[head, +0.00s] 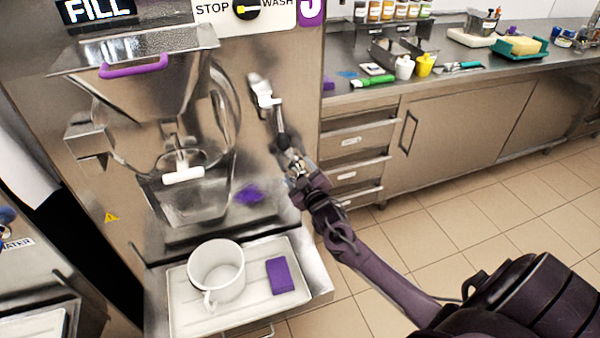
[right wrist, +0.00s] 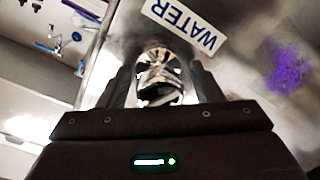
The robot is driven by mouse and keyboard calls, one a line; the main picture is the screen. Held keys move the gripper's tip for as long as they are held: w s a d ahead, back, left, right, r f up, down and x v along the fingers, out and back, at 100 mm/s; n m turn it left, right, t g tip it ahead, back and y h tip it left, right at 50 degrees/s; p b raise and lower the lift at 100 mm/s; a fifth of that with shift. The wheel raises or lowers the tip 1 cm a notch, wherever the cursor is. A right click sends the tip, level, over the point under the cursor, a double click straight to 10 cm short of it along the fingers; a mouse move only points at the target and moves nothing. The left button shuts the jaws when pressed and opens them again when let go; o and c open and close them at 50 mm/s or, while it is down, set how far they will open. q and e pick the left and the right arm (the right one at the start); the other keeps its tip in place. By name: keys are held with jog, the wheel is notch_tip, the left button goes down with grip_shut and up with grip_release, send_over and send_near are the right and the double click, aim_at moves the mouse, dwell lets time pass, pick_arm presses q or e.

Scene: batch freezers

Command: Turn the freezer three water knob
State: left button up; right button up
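Freezer three (head: 240,60) is the steel machine with a purple handle and a partly cut-off purple sign. My right gripper (head: 293,165) is at the lower right of its front panel. In the right wrist view a shiny metal knob (right wrist: 160,75) sits between the two fingers of the gripper (right wrist: 163,85), just below a WATER label (right wrist: 185,25) that appears upside down. The fingers flank the knob closely; whether they press on it is unclear. In the head view the gripper hides the knob. My left gripper is not in view.
A metal spout (head: 266,95) juts from the panel above my right gripper. A white pot (head: 216,270) and a purple block (head: 281,275) are on the drip tray (head: 190,317). A counter (head: 460,95) with several items stands right. Tiled floor (head: 470,210) shows below it.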

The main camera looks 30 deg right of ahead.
jog(key=v, duration=0.8)
dwell(0.6)
